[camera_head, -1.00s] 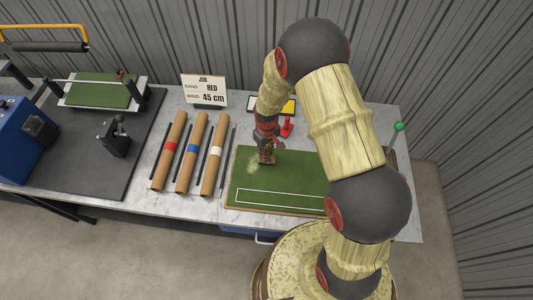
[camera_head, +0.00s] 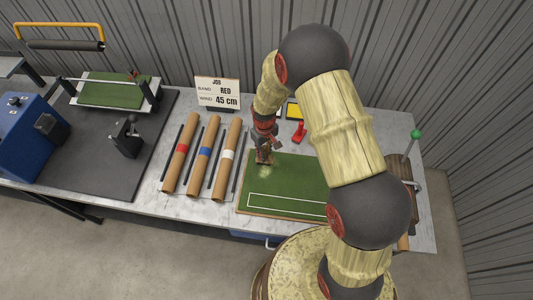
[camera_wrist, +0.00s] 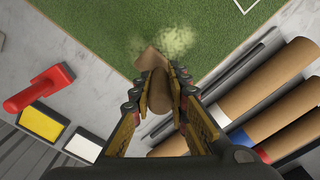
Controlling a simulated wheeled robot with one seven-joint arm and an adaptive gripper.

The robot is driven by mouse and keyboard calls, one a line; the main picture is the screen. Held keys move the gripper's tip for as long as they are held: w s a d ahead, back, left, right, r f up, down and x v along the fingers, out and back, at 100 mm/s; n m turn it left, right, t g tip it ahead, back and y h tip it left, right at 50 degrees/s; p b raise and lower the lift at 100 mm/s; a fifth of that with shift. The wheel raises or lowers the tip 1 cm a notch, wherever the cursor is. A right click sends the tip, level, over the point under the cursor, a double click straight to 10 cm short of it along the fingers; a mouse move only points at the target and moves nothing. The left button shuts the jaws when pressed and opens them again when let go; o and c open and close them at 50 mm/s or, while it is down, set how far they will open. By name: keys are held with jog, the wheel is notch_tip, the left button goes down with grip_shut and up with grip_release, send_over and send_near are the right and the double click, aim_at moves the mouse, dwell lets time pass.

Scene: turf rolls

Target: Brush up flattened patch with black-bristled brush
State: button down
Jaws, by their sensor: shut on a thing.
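My gripper (camera_head: 266,148) is shut on a brown wooden brush (camera_wrist: 160,90) and holds it at the left back part of the green turf sheet (camera_head: 290,180). The brush also shows in the head view (camera_head: 264,157). Its bristles are hidden beneath the wooden body. A pale, yellowish flattened patch (camera_head: 264,172) lies on the turf just in front of the brush. In the wrist view the pale patch (camera_wrist: 172,42) shows right beside the brush tip. I cannot tell whether the bristles touch the turf.
Cardboard tubes with red (camera_head: 180,152), blue (camera_head: 204,155) and white (camera_head: 227,160) bands lie left of the turf, with dark rods between them. A red tool (camera_head: 299,132) and a yellow pad (camera_head: 293,110) lie behind it. A job sign (camera_head: 218,92) stands at the back.

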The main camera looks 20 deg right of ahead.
jog(key=shift+w+a+f, duration=0.1)
jog(key=shift+w+a, duration=0.05)
jog(key=shift+a, duration=0.2)
notch_tip(320, 180, up, 4)
jog(key=shift+p, duration=0.85)
jog(key=shift+w+a+r+p, duration=0.1)
jog(key=shift+r+p, duration=0.1)
jog(key=shift+r, duration=0.15)
jog(key=shift+w+a+r+p, duration=0.1)
jog(key=shift+r+p, duration=0.05)
jog(key=shift+r, duration=0.2)
jog(key=shift+s+d+r+p, duration=0.15)
jog(key=shift+r+p, duration=0.55)
jog(key=shift+r, duration=0.7)
